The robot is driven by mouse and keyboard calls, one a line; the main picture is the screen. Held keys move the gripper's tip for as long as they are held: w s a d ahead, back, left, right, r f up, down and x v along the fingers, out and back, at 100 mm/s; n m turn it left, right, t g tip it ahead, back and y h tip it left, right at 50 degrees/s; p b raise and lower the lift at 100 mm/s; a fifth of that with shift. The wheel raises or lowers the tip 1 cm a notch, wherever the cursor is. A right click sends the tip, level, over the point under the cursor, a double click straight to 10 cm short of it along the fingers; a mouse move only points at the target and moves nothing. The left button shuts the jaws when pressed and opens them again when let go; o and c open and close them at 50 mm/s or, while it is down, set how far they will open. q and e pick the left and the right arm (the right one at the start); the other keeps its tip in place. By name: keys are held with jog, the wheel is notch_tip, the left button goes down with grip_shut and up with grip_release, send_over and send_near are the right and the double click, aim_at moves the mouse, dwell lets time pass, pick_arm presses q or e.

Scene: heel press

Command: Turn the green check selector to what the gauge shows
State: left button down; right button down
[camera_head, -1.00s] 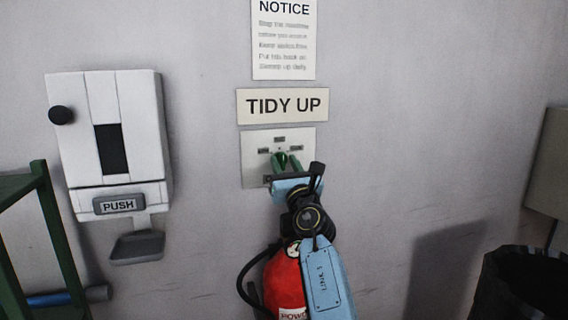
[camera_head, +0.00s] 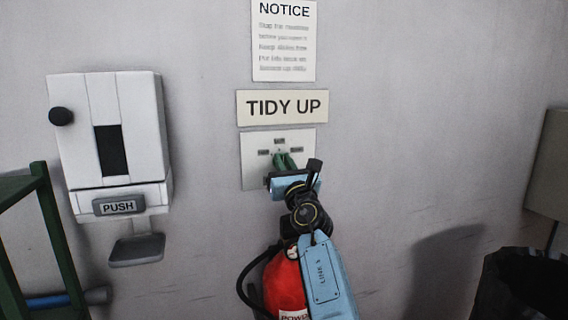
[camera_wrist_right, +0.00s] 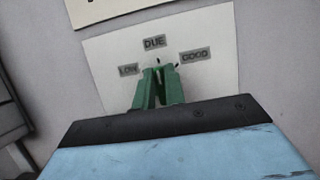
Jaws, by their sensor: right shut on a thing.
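The selector plate (camera_head: 254,150) is a pale panel on the wall with small dark labels. In the right wrist view the plate (camera_wrist_right: 108,66) reads LOW at left, DUE at top and GOOD at right. My right gripper (camera_head: 285,161) has its green fingers at the plate's middle, below the labels. They are shut on the green check selector, which they mostly hide, so I cannot tell where it points. The fingers also show in the right wrist view (camera_wrist_right: 158,84). The gauge (camera_head: 292,252) on the red extinguisher is partly covered by my arm and unreadable. My left gripper is out of view.
The red fire extinguisher (camera_head: 284,285) stands below the plate, behind my right arm. A TIDY UP sign (camera_head: 282,107) and a NOTICE sheet (camera_head: 284,40) hang above. A white PUSH dispenser (camera_head: 150,130) is at left, a black bin (camera_head: 520,290) at lower right.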

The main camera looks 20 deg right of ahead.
jog(key=shift+r+m+h+p, duration=0.1)
jog(key=shift+m+h+p, duration=0.7)
jog(key=shift+m+p, duration=0.6)
jog(key=shift+m+h+p, duration=0.8)
jog(key=shift+m+p, duration=0.55)
jog(key=shift+m, duration=0.05)
jog(key=m+h+p, duration=0.1)
jog(key=m, duration=0.1)
jog(key=shift+d+m+g, duration=0.1)
jog(key=shift+m+g, duration=0.2)
jog(key=shift+d+f+m+g+h+p, duration=0.1)
jog(key=shift+m+g+h+p, duration=0.25)
jog(key=shift+m, duration=0.6)
jog(key=shift+a+f+m+g+h+p, duration=0.1)
jog(key=shift+m+g+h+p, duration=0.15)
jog(key=shift+m+h+p, duration=0.45)
jog(key=shift+d+f+m+g+h+p, duration=0.1)
jog(key=shift+m+g+h+p, duration=0.15)
jog(key=shift+m, duration=0.9)
jog(key=c, duration=1.5)
grip_release()
jog(key=shift+o, duration=0.2)
